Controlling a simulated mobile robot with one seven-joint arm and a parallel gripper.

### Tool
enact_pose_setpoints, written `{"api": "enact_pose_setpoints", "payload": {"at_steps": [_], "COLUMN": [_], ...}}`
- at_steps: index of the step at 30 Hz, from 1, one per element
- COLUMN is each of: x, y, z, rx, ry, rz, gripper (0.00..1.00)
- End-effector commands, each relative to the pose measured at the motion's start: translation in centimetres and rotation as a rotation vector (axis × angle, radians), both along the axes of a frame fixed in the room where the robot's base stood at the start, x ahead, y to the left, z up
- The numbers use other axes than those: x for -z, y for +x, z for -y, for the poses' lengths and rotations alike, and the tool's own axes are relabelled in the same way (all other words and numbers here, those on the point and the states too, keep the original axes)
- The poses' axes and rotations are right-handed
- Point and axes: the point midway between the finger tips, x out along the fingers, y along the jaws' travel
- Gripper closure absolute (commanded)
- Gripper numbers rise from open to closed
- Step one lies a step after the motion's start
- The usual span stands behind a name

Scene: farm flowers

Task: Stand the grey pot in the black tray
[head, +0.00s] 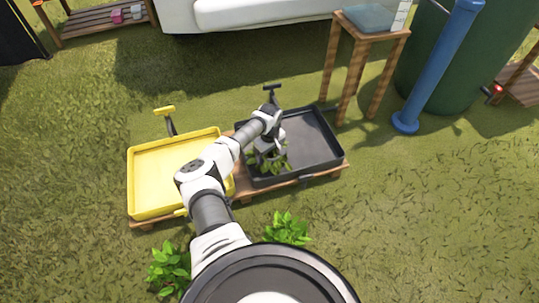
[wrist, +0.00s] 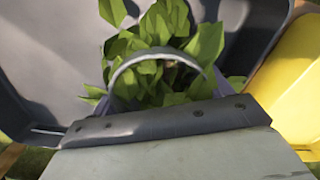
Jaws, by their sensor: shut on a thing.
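The black tray (head: 318,138) lies on a low wooden pallet, right of the yellow tray. My gripper (head: 270,150) is over the left part of the black tray, pointing down. In the wrist view my gripper (wrist: 165,122) is shut on the rim of the grey pot (wrist: 128,80), which holds a leafy green plant (wrist: 155,60). In the head view the plant's leaves (head: 268,164) show below my gripper, within the tray's outline. The pot itself is mostly hidden there. I cannot tell whether its base touches the tray floor.
The yellow tray (head: 158,185) stands close on the left, on the same wooden pallet (head: 245,196). Leafy plants (head: 287,228) stand on the grass in front. A wooden stool (head: 362,50) is behind the black tray to the right, beside a blue post (head: 436,70). The right part of the black tray is clear.

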Motion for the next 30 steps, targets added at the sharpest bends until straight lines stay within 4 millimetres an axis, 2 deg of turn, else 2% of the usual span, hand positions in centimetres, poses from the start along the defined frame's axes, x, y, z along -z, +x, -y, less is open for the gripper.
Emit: {"api": "enact_pose_setpoints", "payload": {"at_steps": [7, 8, 13, 23, 26, 30], "x": [0.3, 0.3, 0.2, -0.2, -1.4, -4.5], "y": [0.1, 0.0, 0.0, 0.0, 0.1, 0.2], "z": [0.0, 0.0, 0.0, 0.0, -0.1, -0.2], "rx": [0.001, 0.001, 0.001, 0.0, 0.002, 0.002], "ry": [0.001, 0.001, 0.0, -0.001, 0.001, 0.003], "rz": [0.002, 0.001, 0.0, 0.0, 0.003, 0.005], "gripper": [0.54, 0.21, 0.01, 0.01, 0.01, 0.01]}}
